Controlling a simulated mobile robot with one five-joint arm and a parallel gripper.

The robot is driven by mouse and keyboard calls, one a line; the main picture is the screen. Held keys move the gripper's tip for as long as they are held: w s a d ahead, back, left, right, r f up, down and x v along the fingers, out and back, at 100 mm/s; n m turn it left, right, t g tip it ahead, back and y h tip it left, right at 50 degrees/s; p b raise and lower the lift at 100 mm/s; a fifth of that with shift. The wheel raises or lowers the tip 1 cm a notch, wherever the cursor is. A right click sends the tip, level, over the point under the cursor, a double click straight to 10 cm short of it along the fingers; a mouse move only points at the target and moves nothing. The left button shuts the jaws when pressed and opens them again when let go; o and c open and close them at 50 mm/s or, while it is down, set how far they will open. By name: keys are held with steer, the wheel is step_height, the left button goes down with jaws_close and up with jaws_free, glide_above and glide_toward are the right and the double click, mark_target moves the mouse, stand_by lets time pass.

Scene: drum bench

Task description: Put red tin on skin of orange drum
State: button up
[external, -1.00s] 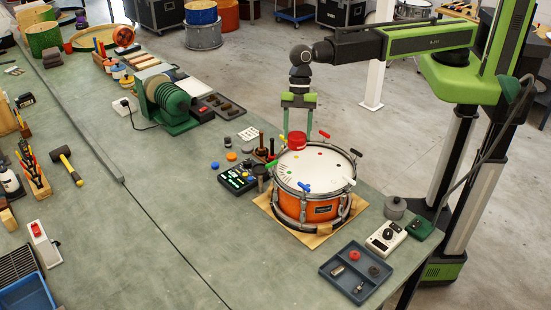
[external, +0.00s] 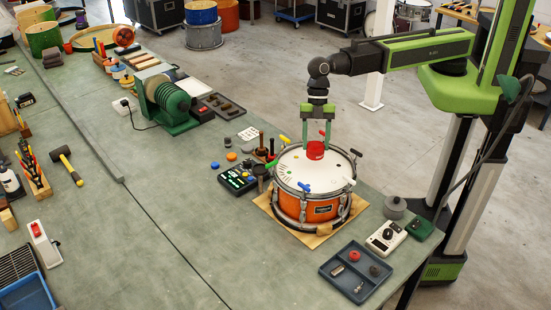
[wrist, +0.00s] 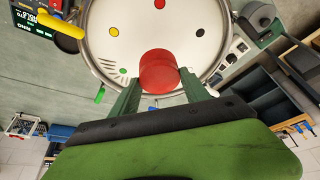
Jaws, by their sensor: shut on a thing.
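The orange drum (external: 322,210) stands on a wooden board on the bench, its pale skin (external: 297,178) facing up. The red tin (external: 315,150) is between the fingers of my gripper (external: 318,146), over the far right part of the skin. In the wrist view the red tin (wrist: 158,72) is pinched between the green fingertips, with the skin (wrist: 128,62) behind it. I cannot tell whether the tin's bottom touches the skin.
Coloured clips stand around the drum rim, including a blue one (external: 304,187) and a yellow one (wrist: 62,25). A blue-grey tray (external: 356,271) and a white meter box (external: 386,237) lie to the right. A black pad device (external: 238,180) is left of the drum.

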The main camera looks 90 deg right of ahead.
mark_target(315, 154)
steer(key=shift+a+f, duration=0.4)
steer(key=shift+a, duration=0.3)
step_height(315, 154, down, 4)
steer(key=b, duration=0.4)
steer(key=shift+f, duration=0.15)
steer(key=o, duration=1.5)
steer(key=shift+d, duration=0.1)
steer(key=shift+c, duration=0.2)
steer(key=shift+r, duration=0.45)
steer(key=p+v, duration=1.1)
steer(key=shift+d+r, duration=0.25)
